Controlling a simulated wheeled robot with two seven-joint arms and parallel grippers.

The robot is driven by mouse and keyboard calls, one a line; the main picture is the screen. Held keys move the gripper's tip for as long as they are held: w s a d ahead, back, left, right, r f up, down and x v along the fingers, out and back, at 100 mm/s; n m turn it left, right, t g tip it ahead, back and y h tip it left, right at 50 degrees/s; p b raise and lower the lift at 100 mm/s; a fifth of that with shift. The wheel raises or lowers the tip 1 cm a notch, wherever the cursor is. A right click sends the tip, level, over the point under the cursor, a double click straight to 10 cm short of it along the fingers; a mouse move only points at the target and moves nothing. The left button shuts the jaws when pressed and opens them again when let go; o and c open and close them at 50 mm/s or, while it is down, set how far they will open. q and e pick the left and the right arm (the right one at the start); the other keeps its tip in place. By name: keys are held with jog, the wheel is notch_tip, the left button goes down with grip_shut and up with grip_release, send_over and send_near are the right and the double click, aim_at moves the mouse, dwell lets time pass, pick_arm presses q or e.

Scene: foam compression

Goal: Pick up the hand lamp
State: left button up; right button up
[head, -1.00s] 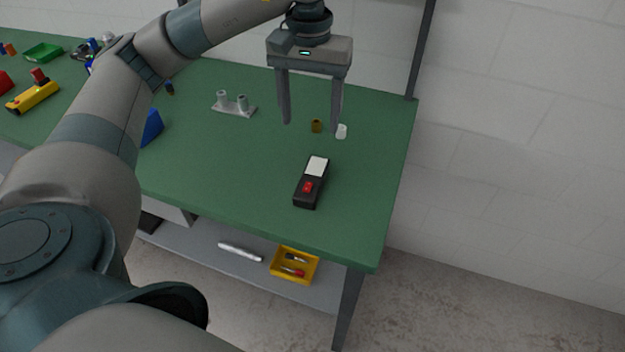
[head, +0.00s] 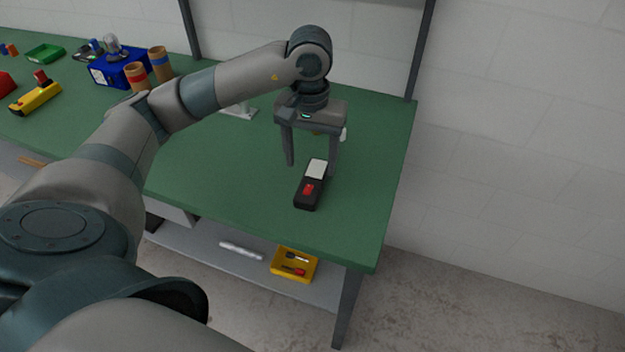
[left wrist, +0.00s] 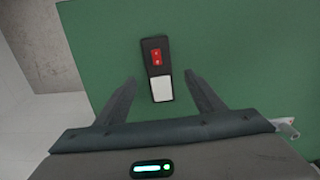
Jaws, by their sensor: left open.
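The hand lamp (head: 310,190) is a flat black block with a white panel at its far end and a red switch near its front end. It lies on the green bench near the right front corner. My left gripper (head: 312,168) is open and empty, pointing down just above the lamp's far end. In the left wrist view the lamp (left wrist: 157,68) lies ahead of the open fingers (left wrist: 158,85), with its white end nearest the gap between them. The fingers do not appear to touch it. My right gripper is not in view.
The green bench (head: 240,180) is clear around the lamp. A grey piece with posts (head: 240,112) and a small white cylinder (head: 343,134) stand behind. A blue box (head: 118,70), brown tubes (head: 160,64) and a yellow device (head: 36,98) are at left. A yellow tray (head: 294,265) sits on the lower shelf.

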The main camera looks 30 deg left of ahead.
aim_at(313, 179)
pick_arm(q)
jog(key=shift+f, duration=0.25)
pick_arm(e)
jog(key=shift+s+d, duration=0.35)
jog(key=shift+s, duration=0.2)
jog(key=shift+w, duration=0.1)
pick_arm(q)
jog(key=shift+f+p, duration=0.25)
jog(key=shift+p, duration=0.05)
jog(key=f+p, duration=0.2)
jog(key=f, duration=0.1)
jog(key=shift+w+f, duration=0.2)
jog(key=shift+w, duration=0.2)
jog(key=shift+f, duration=0.65)
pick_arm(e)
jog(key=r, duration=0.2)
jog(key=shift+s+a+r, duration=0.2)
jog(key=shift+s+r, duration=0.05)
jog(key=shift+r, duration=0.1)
pick_arm(q)
jog(key=shift+c, duration=0.7)
